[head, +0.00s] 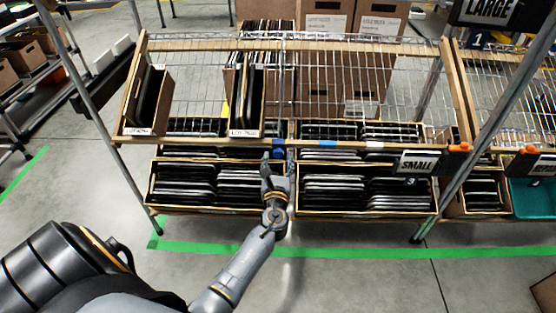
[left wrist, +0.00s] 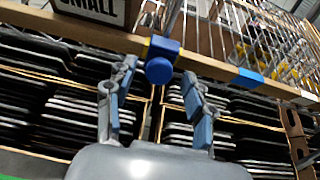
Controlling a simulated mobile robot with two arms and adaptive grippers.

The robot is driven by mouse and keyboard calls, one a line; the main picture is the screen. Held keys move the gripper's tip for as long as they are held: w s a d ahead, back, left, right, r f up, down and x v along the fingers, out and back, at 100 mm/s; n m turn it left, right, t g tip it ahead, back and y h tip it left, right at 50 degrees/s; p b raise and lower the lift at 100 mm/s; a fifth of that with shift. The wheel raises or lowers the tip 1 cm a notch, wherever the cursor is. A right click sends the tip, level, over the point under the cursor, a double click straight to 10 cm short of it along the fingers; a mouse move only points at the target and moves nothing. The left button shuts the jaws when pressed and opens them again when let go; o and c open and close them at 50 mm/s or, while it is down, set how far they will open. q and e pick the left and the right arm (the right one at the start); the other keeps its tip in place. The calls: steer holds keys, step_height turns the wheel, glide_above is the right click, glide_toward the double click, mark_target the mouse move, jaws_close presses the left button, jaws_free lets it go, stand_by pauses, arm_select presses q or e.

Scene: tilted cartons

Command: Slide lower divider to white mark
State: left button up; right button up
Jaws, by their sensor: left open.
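The lower divider shows as a blue block with a round knob (head: 279,149) on the rack's lower wooden front rail (head: 340,145). The blue knob also shows in the left wrist view (left wrist: 160,69). The white mark (head: 375,144) is on the same rail, to the right of the divider. My left gripper (head: 277,162) is open in front of the rail, just below the divider. In the left wrist view its fingers (left wrist: 159,80) stand on either side of the knob, with visible gaps. Contact cannot be told. My right gripper is not in view.
A blue mark (head: 312,143) lies between the divider and the white mark. A SMALL sign (head: 418,162) hangs right of the white mark. Cartons of dark flat items (head: 240,185) fill the shelf below. Tilted cartons (head: 148,100) stand above.

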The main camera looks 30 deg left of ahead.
arm_select(q)
steer(key=shift+w+a, duration=0.25)
steer(key=shift+w, duration=0.1)
jaws_close()
